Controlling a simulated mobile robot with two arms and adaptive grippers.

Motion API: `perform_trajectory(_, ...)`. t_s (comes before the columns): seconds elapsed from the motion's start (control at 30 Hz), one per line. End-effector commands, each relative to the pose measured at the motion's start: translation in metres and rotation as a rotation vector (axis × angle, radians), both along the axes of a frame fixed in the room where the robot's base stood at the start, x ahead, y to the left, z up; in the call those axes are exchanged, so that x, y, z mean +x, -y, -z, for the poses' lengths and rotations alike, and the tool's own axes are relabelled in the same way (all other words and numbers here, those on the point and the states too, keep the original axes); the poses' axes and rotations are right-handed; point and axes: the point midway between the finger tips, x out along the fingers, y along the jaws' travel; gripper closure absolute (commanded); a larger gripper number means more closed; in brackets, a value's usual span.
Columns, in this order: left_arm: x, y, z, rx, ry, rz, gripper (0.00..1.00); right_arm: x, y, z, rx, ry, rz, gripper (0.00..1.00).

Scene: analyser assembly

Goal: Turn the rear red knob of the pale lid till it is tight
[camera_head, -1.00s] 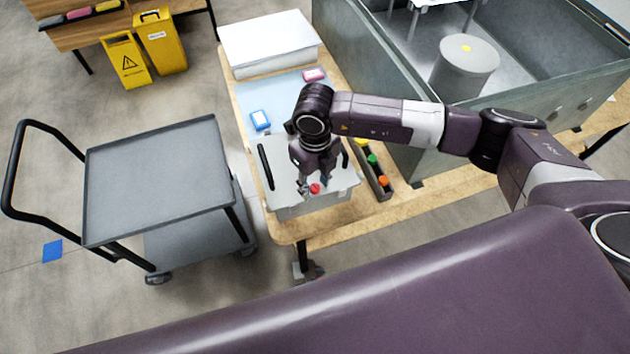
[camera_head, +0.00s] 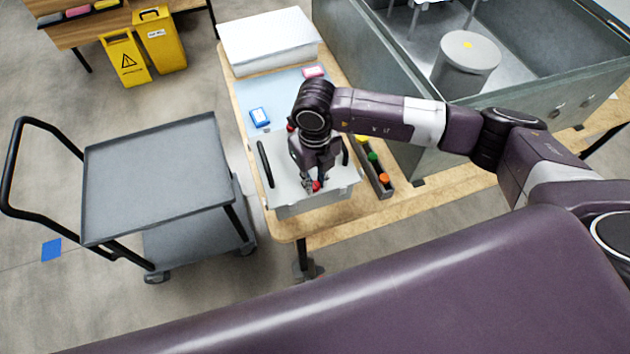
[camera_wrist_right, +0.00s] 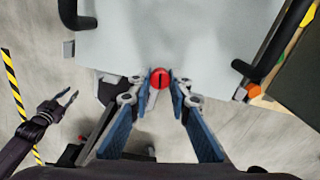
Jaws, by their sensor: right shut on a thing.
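The pale lid (camera_head: 285,188) with two black handles lies on a grey box on the wooden table. A red knob (camera_head: 316,186) sits at the lid edge nearest me; in the right wrist view it is a round red knob (camera_wrist_right: 160,78) with a dark line across it. My right gripper (camera_head: 313,184) points down, shut on this knob, with a fingertip on each side (camera_wrist_right: 159,80). Another red knob (camera_head: 291,126) shows at the lid's far side, partly hidden by my right wrist. My left gripper (camera_wrist_right: 69,97) is open and empty, away from the lid, in the right wrist view.
A narrow tray (camera_head: 386,192) with green, orange and yellow-topped items stands right of the box. A blue item (camera_head: 259,118) and a pink item (camera_head: 313,72) lie behind it. A grey tank (camera_head: 410,150) stands to the right, a cart (camera_head: 160,180) to the left.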

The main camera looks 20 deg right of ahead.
Motion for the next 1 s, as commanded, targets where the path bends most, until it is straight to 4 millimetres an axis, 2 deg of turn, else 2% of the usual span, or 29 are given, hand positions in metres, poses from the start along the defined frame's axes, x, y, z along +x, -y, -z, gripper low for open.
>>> perform_trajectory(0.4, 0.001, 0.000, 0.026, 0.000, 0.002, 0.001, 0.73, 0.001, 0.000, 0.002, 0.001, 0.003, 0.374, 1.00)
perform_trajectory(1.0, 0.001, 0.001, 0.048, -0.001, 0.002, 0.003, 0.73, 0.001, 0.000, 0.000, 0.002, 0.003, 0.945, 1.00)
